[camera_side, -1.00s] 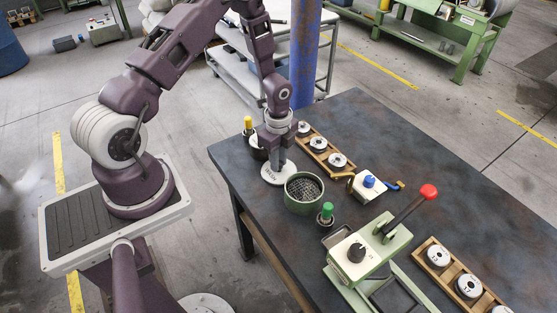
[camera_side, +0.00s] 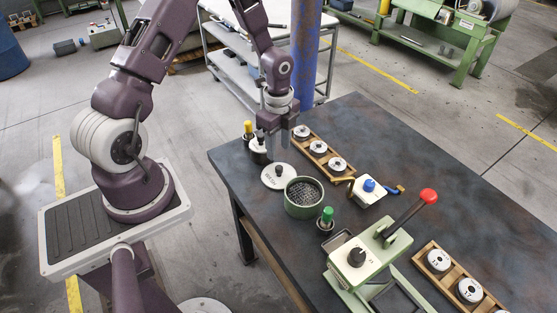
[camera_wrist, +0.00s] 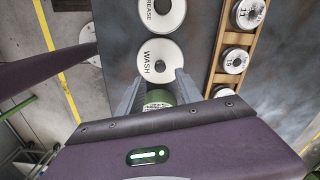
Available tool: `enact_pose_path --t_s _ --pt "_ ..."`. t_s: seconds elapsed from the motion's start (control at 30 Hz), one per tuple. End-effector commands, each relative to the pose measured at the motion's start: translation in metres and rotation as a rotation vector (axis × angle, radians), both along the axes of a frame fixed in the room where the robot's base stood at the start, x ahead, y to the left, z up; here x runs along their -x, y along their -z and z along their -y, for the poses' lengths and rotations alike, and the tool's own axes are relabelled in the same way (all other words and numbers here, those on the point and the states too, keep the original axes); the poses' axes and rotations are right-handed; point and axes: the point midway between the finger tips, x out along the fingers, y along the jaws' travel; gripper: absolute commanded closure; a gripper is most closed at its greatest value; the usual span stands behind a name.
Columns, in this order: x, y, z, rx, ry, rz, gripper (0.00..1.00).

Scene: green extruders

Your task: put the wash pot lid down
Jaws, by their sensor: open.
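The wash pot lid (camera_side: 270,181) is a pale disc with a dark knob, lying flat on the dark table beside the green wash pot (camera_side: 304,208). In the wrist view the lid (camera_wrist: 149,71) shows the word WASH. The pot is uncovered, with a mesh-like inside; part of it (camera_wrist: 158,97) shows between my fingers in the wrist view. My gripper (camera_side: 282,150) is open and empty, raised above the table just behind the lid in the side view. In the wrist view my gripper's fingers (camera_wrist: 160,78) are spread, with nothing between them.
A dark pot with a GREASE lid (camera_wrist: 158,14) stands behind the wash lid. A wooden rack of discs (camera_side: 318,147) is to the right. A blue-knobbed block (camera_side: 369,188), a green-topped bottle (camera_side: 327,215) and a red-handled press (camera_side: 355,262) stand nearer. The table's left edge is close.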

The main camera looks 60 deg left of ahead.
Motion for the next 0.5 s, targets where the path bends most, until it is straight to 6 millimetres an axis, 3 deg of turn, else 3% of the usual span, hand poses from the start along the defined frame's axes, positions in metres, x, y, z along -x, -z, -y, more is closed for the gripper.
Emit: enact_pose_path --t_s 0.1,0.27,0.33,0.37,0.5 --pt "-0.001 -0.027 -0.001 -0.001 -0.001 0.003 0.58" --pt "0.000 -0.046 0.000 -0.003 -0.004 0.002 0.58" --pt "0.001 -0.063 0.003 -0.022 -0.038 0.015 0.58" --pt "0.002 -0.075 0.005 -0.034 -0.069 0.026 0.58" --pt "0.025 -0.161 0.028 -0.099 -0.338 0.134 0.58"
